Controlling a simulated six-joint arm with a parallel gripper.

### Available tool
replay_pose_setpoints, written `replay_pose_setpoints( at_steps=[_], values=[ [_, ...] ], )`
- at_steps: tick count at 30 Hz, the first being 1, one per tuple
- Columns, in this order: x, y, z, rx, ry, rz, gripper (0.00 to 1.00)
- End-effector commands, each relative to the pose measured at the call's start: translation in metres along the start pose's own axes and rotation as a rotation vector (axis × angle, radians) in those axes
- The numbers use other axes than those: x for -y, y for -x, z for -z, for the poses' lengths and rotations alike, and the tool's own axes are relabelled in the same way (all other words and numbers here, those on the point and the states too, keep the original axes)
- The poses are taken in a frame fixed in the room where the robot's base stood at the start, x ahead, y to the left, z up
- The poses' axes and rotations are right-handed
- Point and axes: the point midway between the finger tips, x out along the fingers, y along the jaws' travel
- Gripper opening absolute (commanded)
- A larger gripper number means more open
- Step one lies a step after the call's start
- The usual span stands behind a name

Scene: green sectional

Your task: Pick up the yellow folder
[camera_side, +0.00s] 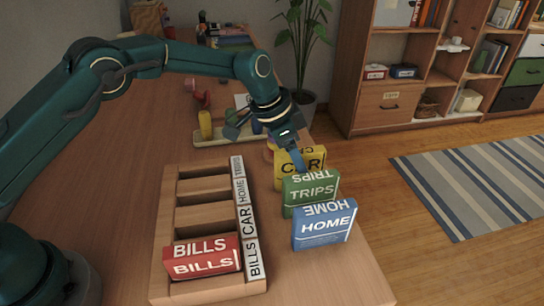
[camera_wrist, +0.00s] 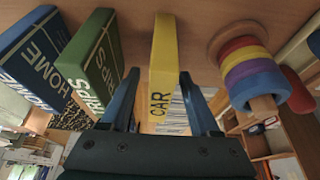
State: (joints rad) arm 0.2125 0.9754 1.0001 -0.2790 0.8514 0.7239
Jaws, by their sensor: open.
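The yellow folder (camera_side: 291,172), marked CAR, stands on the table behind the green folder. In the wrist view the yellow folder (camera_wrist: 163,62) lies upright in the middle, its lower part between the two blue fingers. My gripper (camera_side: 299,160) is at the top of the yellow folder. In the wrist view my gripper (camera_wrist: 158,95) is open, with a finger on each side of the folder and gaps visible beside it. The folder's lower edge in the side view is hidden by the green folder.
The green TRIPS folder (camera_side: 310,194) and blue HOME folder (camera_side: 323,230) stand in front. The wooden rack (camera_side: 165,220) at left holds the red BILLS folder (camera_side: 200,261); its other slots are empty. A ring stacker (camera_wrist: 253,78) stands close to the yellow folder's right in the wrist view.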

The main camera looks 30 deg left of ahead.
Motion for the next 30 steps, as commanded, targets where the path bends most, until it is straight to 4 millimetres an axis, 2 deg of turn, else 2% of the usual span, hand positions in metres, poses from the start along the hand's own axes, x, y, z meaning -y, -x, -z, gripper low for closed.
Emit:
replay_pose_setpoints(
  at_steps=[9, 10, 12, 15, 25, 30],
  values=[
    [-0.0001, -0.0047, 0.0002, -0.001, 0.000, 0.001, 0.62],
    [-0.0001, -0.0047, 0.0002, -0.001, 0.000, 0.001, 0.59],
    [-0.0001, -0.0046, 0.0001, -0.001, 0.000, 0.001, 0.32],
    [-0.0001, -0.0046, 0.0001, -0.001, 0.000, 0.001, 0.00],
    [0.0000, -0.0036, 0.0006, -0.001, 0.000, 0.001, 0.00],
    [0.0004, 0.0040, 0.0043, -0.003, -0.001, 0.002, 0.00]
  ],
)
